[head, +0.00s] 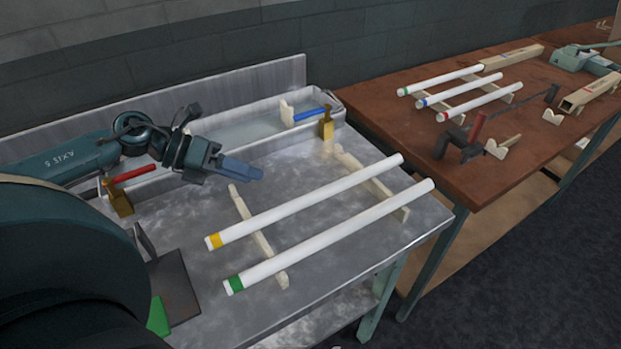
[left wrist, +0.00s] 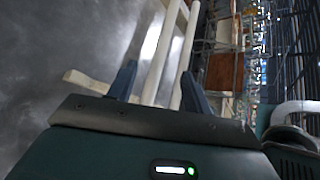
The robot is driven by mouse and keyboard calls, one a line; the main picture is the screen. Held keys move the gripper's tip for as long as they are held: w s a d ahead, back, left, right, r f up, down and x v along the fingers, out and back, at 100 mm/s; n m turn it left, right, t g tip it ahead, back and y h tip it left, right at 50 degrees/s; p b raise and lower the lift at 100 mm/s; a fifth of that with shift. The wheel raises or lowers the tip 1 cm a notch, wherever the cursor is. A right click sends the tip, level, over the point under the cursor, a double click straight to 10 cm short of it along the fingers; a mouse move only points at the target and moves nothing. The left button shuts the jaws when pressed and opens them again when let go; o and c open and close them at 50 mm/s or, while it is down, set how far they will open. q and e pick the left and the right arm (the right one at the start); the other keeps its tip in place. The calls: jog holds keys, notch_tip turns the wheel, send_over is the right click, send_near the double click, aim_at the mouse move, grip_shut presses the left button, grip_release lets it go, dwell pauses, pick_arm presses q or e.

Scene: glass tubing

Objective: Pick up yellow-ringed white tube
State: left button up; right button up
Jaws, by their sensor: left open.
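The yellow-ringed white tube (head: 310,201) lies across two pale wooden supports on the metal table, its yellow ring at the near left end. My left gripper (head: 243,168) is open and empty, above the table and to the left of this tube, apart from it. In the left wrist view, two white tubes run up the picture beyond the open left fingers (left wrist: 158,78). Their rings do not show there, so I cannot tell them apart by colour. My right gripper is not in view.
A green-ringed white tube (head: 340,233) lies parallel, nearer, on the same supports (head: 262,236). A metal trough (head: 255,128) runs behind, with red (head: 135,173) and blue (head: 309,114) handled clamps. More ringed tubes lie on the brown table (head: 470,170) at right.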

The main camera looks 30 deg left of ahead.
aim_at(316, 197)
pick_arm(q)
jog(key=b+x, duration=0.3)
jog(key=x, duration=0.2)
jog(key=shift+w+d+f, duration=0.1)
jog(key=shift+w+d, duration=0.05)
jog(key=shift+w, duration=0.05)
jog(key=shift+x, duration=1.2)
jog(key=shift+w+d, duration=0.3)
jog(key=shift+d, duration=0.25)
jog(key=p+x, duration=0.1)
jog(key=x, duration=0.2)
jog(key=shift+d, duration=0.25)
jog(key=shift+w+d+f, duration=0.2)
jog(key=shift+d+f, duration=0.05)
jog(key=shift+f, duration=0.05)
